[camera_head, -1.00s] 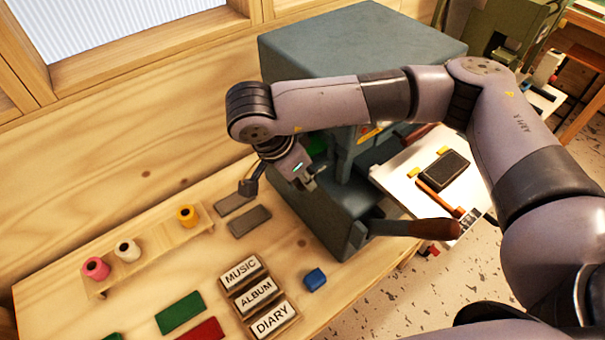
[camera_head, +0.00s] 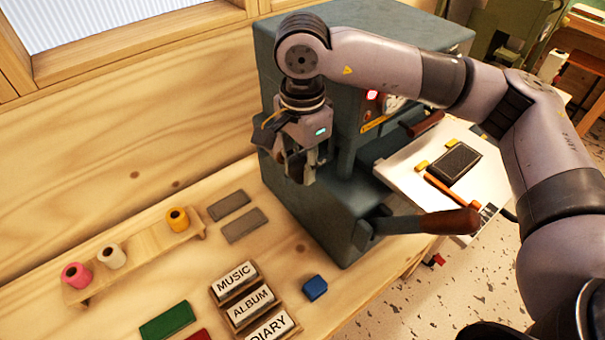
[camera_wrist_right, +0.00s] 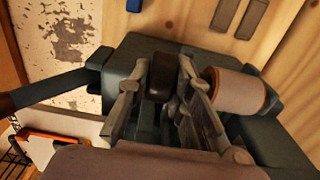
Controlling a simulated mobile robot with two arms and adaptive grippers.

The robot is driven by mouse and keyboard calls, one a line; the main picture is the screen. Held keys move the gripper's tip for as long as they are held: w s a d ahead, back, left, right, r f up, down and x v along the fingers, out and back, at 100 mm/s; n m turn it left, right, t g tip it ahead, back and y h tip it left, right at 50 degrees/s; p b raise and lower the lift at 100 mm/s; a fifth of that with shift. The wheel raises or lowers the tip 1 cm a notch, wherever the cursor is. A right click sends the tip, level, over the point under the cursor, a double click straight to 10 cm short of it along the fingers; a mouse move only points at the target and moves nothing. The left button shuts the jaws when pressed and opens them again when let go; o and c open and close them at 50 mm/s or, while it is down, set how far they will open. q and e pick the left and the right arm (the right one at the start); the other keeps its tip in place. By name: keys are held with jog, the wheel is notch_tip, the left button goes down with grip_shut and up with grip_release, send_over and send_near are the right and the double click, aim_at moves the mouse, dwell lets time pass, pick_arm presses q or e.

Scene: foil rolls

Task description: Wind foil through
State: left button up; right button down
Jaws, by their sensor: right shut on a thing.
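The blue-grey press (camera_head: 310,220) stands on the wooden bench. My right gripper (camera_head: 300,172) points down at the press's left part, its fingers close together. In the right wrist view the gripper (camera_wrist_right: 165,95) is shut on a dark rounded knob (camera_wrist_right: 161,78). A brownish-pink foil roll (camera_wrist_right: 240,92) sits on the press just beside the fingers, apart from the knob. Much of the press front is hidden behind my arm in the head view. Pink (camera_head: 76,275), white (camera_head: 111,256) and gold (camera_head: 178,219) rolls stand on a wooden rack (camera_head: 140,257). My left gripper is out of view.
A lever with a brown handle (camera_head: 450,221) sticks out from the press toward the right. A white side table (camera_head: 410,178) carries a dark pad (camera_head: 459,162). Label blocks (camera_head: 250,305), a blue block (camera_head: 314,288) and grey bars (camera_head: 241,225) lie on the bench.

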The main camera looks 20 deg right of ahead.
jog(key=c, duration=1.4)
grip_release()
jog(key=shift+c, duration=0.2)
notch_tip(320, 180, up, 12)
